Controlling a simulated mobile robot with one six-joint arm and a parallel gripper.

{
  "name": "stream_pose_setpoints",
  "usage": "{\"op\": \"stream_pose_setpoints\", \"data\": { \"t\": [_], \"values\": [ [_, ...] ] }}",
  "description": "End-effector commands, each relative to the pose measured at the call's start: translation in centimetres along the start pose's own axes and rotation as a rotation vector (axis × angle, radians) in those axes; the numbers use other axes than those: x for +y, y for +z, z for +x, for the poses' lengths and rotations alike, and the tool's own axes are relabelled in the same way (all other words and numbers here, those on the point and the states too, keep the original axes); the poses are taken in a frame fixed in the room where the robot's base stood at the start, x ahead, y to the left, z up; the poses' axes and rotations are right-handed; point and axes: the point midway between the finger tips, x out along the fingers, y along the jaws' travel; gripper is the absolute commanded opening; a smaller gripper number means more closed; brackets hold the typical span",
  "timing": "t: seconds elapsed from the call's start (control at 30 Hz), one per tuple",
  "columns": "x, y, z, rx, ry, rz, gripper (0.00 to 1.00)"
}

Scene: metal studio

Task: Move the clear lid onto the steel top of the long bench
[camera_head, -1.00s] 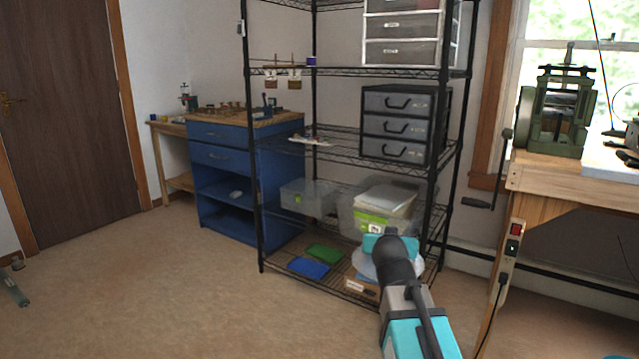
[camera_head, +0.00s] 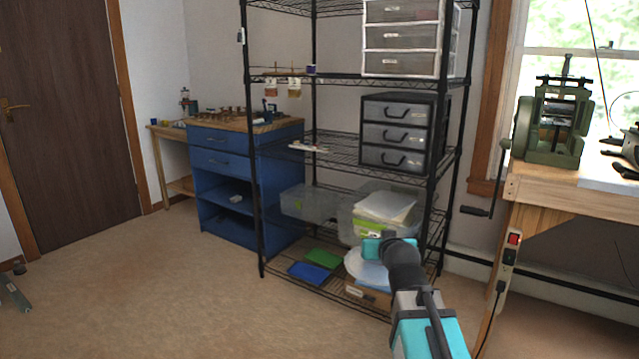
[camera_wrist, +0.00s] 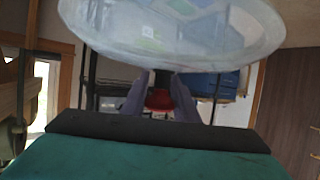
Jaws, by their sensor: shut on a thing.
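The clear lid (camera_wrist: 170,35) is a pale, see-through round disc filling the top of the wrist view. In the head view it shows as a whitish disc (camera_head: 362,268) in front of the wire shelf, partly hidden by my arm.
A black wire shelf (camera_head: 262,190) with bins and drawer units stands close ahead. A wooden bench (camera_head: 545,187) with a green rolling mill (camera_head: 553,130) is at the right. A blue cabinet (camera_head: 222,161) stands at the back left.

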Motion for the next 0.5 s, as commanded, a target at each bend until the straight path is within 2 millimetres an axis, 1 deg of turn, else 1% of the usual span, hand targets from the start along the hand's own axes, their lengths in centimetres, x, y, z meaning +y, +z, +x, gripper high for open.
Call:
{"op": "stream_pose_setpoints", "data": {
  "t": [0.03, 0.5],
  "values": [
    [0.0, -1.3, -0.5, 0.001, 0.000, 0.000, 0.00],
    [0.0, -6.5, -2.7, 0.001, 0.000, 0.000, 0.00]
  ]
}}
